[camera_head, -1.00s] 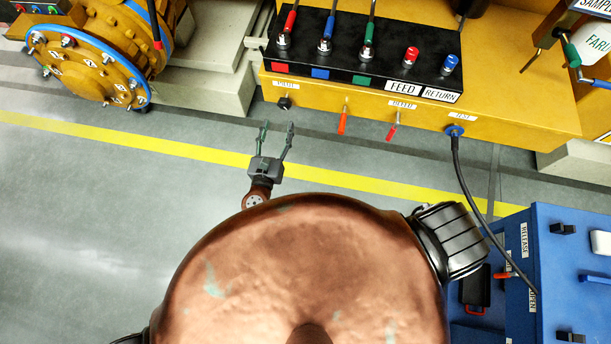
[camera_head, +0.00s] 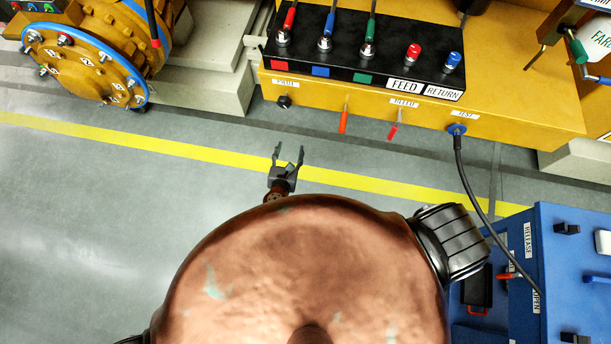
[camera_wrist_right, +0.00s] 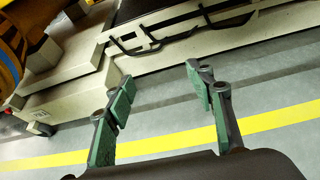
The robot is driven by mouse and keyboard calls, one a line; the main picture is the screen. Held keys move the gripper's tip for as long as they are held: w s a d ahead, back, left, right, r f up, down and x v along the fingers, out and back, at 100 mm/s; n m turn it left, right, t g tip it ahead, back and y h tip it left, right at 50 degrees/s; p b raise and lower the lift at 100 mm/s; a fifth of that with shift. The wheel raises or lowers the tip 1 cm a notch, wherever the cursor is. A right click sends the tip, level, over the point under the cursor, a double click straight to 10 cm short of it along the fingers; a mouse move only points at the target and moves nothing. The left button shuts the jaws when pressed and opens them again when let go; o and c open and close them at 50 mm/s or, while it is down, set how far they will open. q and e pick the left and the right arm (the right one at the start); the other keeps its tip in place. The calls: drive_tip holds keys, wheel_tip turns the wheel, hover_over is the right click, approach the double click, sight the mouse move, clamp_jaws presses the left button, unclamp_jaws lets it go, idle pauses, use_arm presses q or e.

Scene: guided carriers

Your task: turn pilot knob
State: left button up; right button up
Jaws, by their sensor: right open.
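The pilot knob (camera_head: 284,102) is a small black knob on the front face of the yellow bench, under the PILOT label (camera_head: 285,83), in the head view. My right gripper (camera_head: 288,150) is open and empty over the floor, in front of the knob and clearly apart from it. In the right wrist view its two green-padded fingers (camera_wrist_right: 165,105) stand wide apart with nothing between them. I cannot make out the knob in the wrist view. My left gripper is not in view.
Red levers (camera_head: 344,120) hang right of the knob, and a hose plugs in at the TEST port (camera_head: 457,129). A black valve panel (camera_head: 330,62) tops the bench. A blue cabinet (camera_head: 560,240) stands at right. Open floor with a yellow line (camera_head: 120,140) lies before the bench.

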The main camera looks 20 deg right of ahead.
drive_tip(key=s+d+f+m+g+y, duration=0.1)
drive_tip(key=s+d+f+m, duration=0.1)
drive_tip(key=f, duration=0.6)
drive_tip(key=s+d+f+m+g+y+b, duration=0.1)
drive_tip(key=s+d+f+g, duration=0.1)
drive_tip(key=f, duration=0.7)
drive_tip(key=shift+s+f+m, duration=0.2)
drive_tip(key=shift+s+m, duration=0.2)
drive_tip(key=shift+s, duration=0.5)
drive_tip(key=s+d+f+m+g+y, duration=0.25)
drive_tip(key=s+d+f+m, duration=0.2)
drive_tip(key=s+f, duration=0.65)
drive_tip(key=s+d+f+m+g+y, duration=0.1)
drive_tip(key=s+d+f+m+g, duration=0.2)
drive_tip(key=s+f+m, duration=0.5)
drive_tip(key=s+d+f+m, duration=0.2)
drive_tip(key=s+f+m, duration=0.1)
drive_tip(key=s, duration=0.5)
drive_tip(key=s+d+f+m+g+y, duration=0.1)
drive_tip(key=s+d+f+m, duration=0.2)
drive_tip(key=s, duration=0.5)
drive_tip(key=s+d+f+m+g, duration=0.1)
drive_tip(key=s+d+f+m, duration=0.1)
drive_tip(key=s+m, duration=0.3)
drive_tip(key=s+f, duration=0.1)
drive_tip(key=s, duration=0.2)
drive_tip(key=shift+s+d, duration=0.25)
drive_tip(key=shift+s, duration=0.15)
drive_tip(key=shift+c, duration=0.5)
